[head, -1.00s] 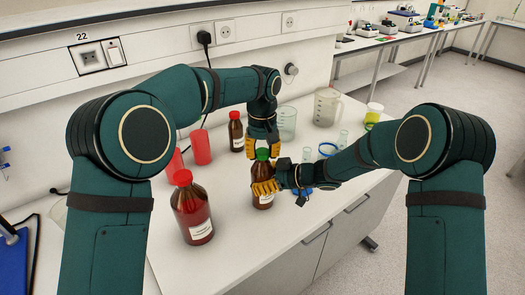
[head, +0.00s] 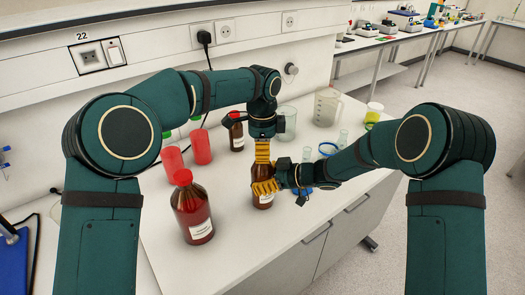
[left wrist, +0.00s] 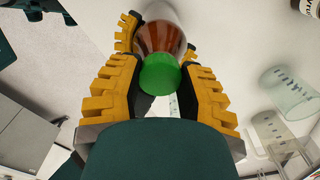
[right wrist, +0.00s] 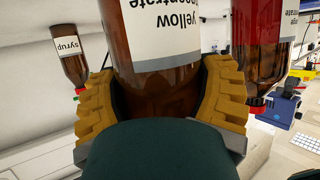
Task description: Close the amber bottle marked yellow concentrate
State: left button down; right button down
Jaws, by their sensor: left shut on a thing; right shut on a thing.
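The amber bottle marked yellow concentrate (right wrist: 160,40) stands on the bench, its label upside down in the right wrist view. In the head view its brown shoulder (head: 260,174) shows between my grippers. My right gripper (head: 264,188) is shut around its body from the right. My left gripper (head: 262,150) points down from above, shut on the green cap (left wrist: 159,73). In the left wrist view the cap lies between the fingers, in line with the bottle's neck. The fingers hide the cap in the head view. I cannot tell how tightly it sits.
A larger red-capped bottle (head: 194,212) stands in front to the left. Red cups (head: 201,146), a small syrup bottle (head: 236,130), a glass beaker (head: 287,122) and a clear jug (head: 327,106) stand behind. The bench front is clear right of the large bottle.

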pick_arm(q)
jog(key=c, duration=0.5)
grip_release()
jog(key=shift+c, duration=0.2)
notch_tip(320, 180, up, 12)
pick_arm(e)
grip_release()
jog(key=v, duration=1.2)
